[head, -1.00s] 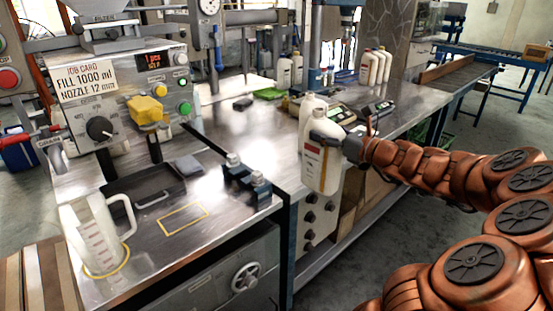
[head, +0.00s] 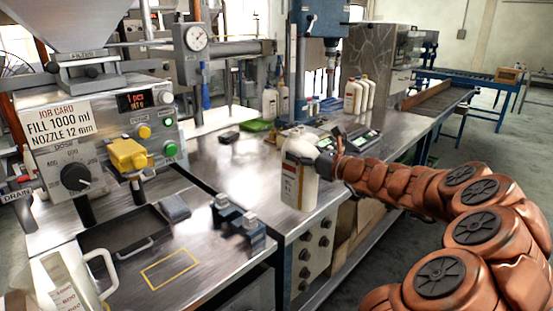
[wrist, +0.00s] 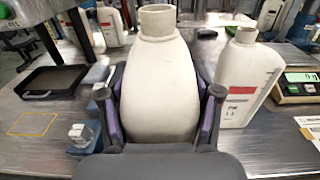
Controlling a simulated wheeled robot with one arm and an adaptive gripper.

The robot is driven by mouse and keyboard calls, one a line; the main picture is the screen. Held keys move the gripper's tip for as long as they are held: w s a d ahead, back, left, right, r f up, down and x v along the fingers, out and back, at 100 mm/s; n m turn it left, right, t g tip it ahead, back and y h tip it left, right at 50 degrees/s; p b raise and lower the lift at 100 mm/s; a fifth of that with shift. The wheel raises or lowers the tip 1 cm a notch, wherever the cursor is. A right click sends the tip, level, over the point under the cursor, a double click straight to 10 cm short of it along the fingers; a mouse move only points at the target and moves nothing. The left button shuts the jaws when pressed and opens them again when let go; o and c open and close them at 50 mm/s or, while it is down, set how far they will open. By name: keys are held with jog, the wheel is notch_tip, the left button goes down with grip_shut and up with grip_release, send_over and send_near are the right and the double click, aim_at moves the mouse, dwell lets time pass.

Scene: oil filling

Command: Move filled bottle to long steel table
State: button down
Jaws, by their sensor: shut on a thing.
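My gripper (head: 322,165) is shut on a white bottle (head: 297,186) with a red-marked label. The bottle is upright at the front edge of the long steel table (head: 225,165); I cannot tell whether its base touches anything. In the wrist view my gripper (wrist: 160,105) has its dark fingers on both sides of the bottle (wrist: 155,82). The bottle's mouth is open, with no cap visible. A second white bottle (wrist: 240,80) with a red label stands on the table to its right.
Digital scales (head: 360,145) stand behind the held bottle. Several white bottles (head: 360,95) stand farther back. The filling machine (head: 100,130) is at the left, with a measuring jug (head: 65,285) and blue clamp (head: 238,222) nearby. Bare tabletop lies left of the held bottle.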

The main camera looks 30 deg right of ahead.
aim_at(308, 168)
jog(key=w+a+f, duration=0.1)
jog(key=w+f, duration=0.3)
jog(key=w, duration=0.5)
jog(key=shift+w+a, duration=0.3)
jog(key=shift+w, duration=0.05)
dwell(0.3)
jog(key=shift+f, duration=0.2)
jog(key=shift+c, duration=1.2)
grip_release()
jog(key=shift+f, duration=0.15)
jog(key=v, duration=1.2)
